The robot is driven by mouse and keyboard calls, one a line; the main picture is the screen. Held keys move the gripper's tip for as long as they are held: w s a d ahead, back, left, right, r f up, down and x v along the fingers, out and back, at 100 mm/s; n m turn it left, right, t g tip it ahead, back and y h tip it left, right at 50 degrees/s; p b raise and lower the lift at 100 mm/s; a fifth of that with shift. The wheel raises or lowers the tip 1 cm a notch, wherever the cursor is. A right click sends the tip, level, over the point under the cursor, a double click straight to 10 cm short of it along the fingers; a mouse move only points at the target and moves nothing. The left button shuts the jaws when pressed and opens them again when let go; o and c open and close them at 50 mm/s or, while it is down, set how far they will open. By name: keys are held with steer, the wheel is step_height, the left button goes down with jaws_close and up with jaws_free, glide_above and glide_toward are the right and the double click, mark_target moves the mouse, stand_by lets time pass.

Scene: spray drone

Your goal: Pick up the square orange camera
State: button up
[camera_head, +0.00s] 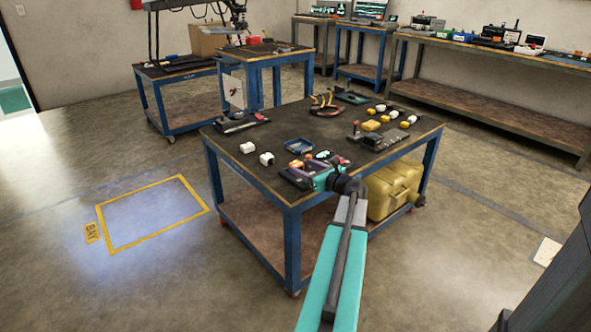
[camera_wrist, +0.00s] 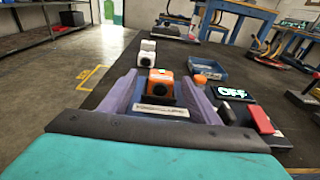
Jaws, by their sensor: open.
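I cannot tell whether the fingers touch the camera. In the head view, an orange block (camera_head: 297,163) that looks like this camera shows at the bench's front corner, beside my gripper, whose fingertips are hard to make out there.
Two white cameras (camera_wrist: 146,58) stand behind the orange one. To the right are a small orange item (camera_wrist: 200,78), a blue tray (camera_wrist: 208,67), a screen reading OFF (camera_wrist: 234,93) and a red block (camera_wrist: 261,119). A yellow case (camera_head: 395,188) sits on the lower shelf.

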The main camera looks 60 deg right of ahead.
mark_target(298, 164)
steer(key=shift+w, duration=0.1)
steer(key=shift+b+x, duration=0.55)
steer(key=shift+x, duration=1.9)
steer(key=shift+d, duration=0.2)
jaws_close()
steer(key=shift+r, duration=0.1)
